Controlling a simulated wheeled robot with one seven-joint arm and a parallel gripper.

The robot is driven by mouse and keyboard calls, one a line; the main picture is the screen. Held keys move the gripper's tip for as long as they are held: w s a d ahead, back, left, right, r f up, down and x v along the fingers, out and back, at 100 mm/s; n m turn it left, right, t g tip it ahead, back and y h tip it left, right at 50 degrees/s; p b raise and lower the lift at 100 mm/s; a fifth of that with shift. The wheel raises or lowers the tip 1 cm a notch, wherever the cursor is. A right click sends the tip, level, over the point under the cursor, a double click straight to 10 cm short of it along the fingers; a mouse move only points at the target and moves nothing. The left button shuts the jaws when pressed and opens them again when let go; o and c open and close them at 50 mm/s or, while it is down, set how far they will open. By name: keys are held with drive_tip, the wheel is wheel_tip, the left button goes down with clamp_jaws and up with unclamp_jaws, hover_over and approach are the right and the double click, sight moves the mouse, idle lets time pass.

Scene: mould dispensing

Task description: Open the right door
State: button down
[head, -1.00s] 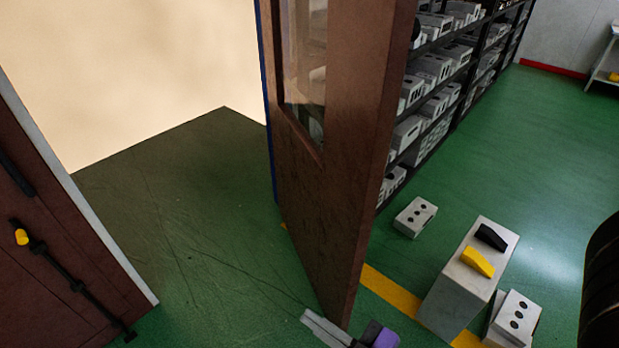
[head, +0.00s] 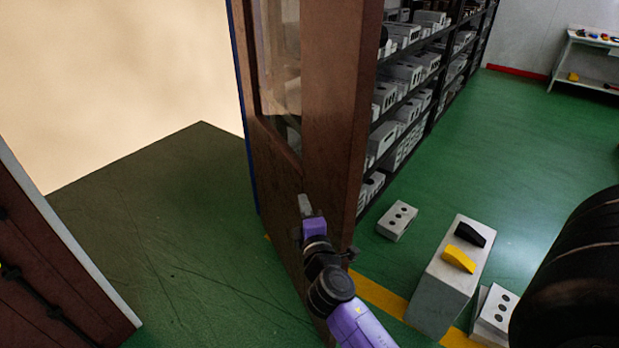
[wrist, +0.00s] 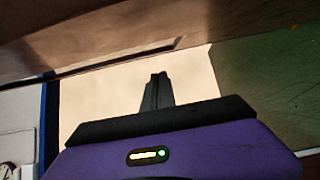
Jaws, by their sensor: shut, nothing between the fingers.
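The right door (head: 338,120) is a brown door with a glass window (head: 280,60). It stands swung open at the middle of the head view, with an open doorway to its left. My gripper (head: 305,206) is shut and empty, against or close to the door's face below the window. I cannot tell if it touches. In the wrist view the closed fingers (wrist: 157,92) point towards the bright opening, and a brown panel (wrist: 110,35), likely the door, spans the top. The door's handle is not clearly seen.
The other brown door (head: 50,270) stands at lower left. Shelves of grey blocks (head: 405,95) stand behind the right door. A grey block with black and yellow pieces (head: 440,290) and smaller grey blocks (head: 397,221) lie on the green floor at right. The doorway floor (head: 160,220) is clear.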

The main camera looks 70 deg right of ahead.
sight(310, 177)
drive_tip(key=shift+w+d+p, duration=0.5)
drive_tip(key=shift+d+p, duration=0.2)
drive_tip(key=shift+d, duration=1.1)
drive_tip(key=shift+w+d+p, duration=0.45)
drive_tip(key=shift+d+p, duration=0.2)
drive_tip(key=shift+d, duration=1.15)
drive_tip(key=shift+w+d+p, duration=0.5)
drive_tip(key=shift+d+p, duration=0.2)
drive_tip(key=shift+d, duration=1.1)
